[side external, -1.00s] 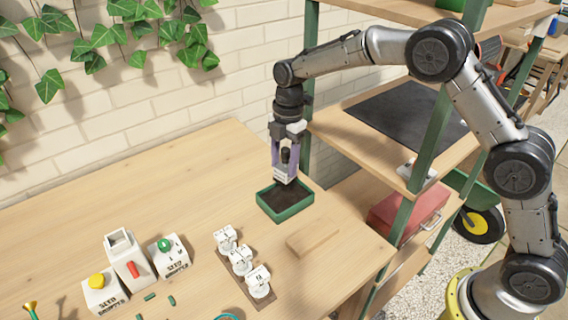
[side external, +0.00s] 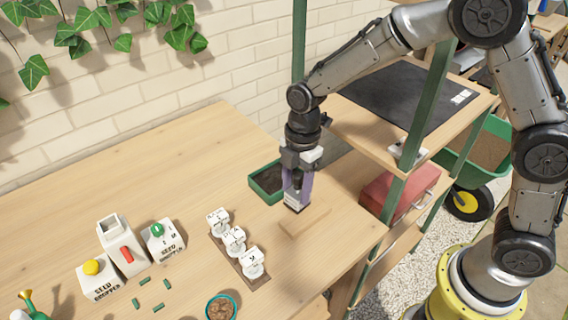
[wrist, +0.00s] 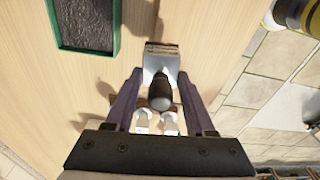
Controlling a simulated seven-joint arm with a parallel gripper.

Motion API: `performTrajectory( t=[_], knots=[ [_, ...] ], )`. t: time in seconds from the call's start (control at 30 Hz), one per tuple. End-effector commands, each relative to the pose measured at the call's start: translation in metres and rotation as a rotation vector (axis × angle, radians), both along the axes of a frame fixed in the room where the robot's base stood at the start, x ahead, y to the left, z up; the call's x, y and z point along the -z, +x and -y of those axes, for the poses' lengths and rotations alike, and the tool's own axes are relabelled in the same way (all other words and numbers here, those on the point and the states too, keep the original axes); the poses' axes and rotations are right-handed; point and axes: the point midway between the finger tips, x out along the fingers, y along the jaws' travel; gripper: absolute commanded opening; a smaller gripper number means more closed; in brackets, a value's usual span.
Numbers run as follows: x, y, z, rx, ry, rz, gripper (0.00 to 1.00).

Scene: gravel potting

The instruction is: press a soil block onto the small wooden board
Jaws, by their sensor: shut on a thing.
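My gripper (side external: 298,178) is shut on a soil block press, a white tool (side external: 295,198) with a black knob. In the wrist view the press (wrist: 160,64) sits between the purple fingers of my gripper (wrist: 160,80). A dark edge shows at the press's lower end; whether soil fills it I cannot tell. The small wooden board (side external: 308,224) lies on the bench just below the press, partly hidden by it. The gap between them is small, and contact is hard to judge. The green tray of dark soil (side external: 262,194) stands behind and left; it also shows in the wrist view (wrist: 115,25).
Several white labelled pieces on a dark strip (side external: 246,274) stand left of the board. Seed dropper boxes (side external: 100,284), small green pegs and a round teal dish (side external: 221,307) are further left. The shelf (side external: 375,138) rises close behind on the right.

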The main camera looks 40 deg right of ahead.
Motion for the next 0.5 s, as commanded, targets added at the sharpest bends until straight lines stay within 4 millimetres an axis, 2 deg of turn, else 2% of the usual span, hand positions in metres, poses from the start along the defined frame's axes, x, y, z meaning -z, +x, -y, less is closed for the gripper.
performTrajectory(
  t=[0.07,0.2,0.5],
  knots=[
    [-0.004,-0.011,-0.005,-0.019,0.000,0.000,0.07],
    [-0.007,-0.014,-0.011,-0.036,0.004,0.011,0.07],
    [0.018,-0.014,-0.011,-0.037,0.003,0.008,0.07]
  ],
)
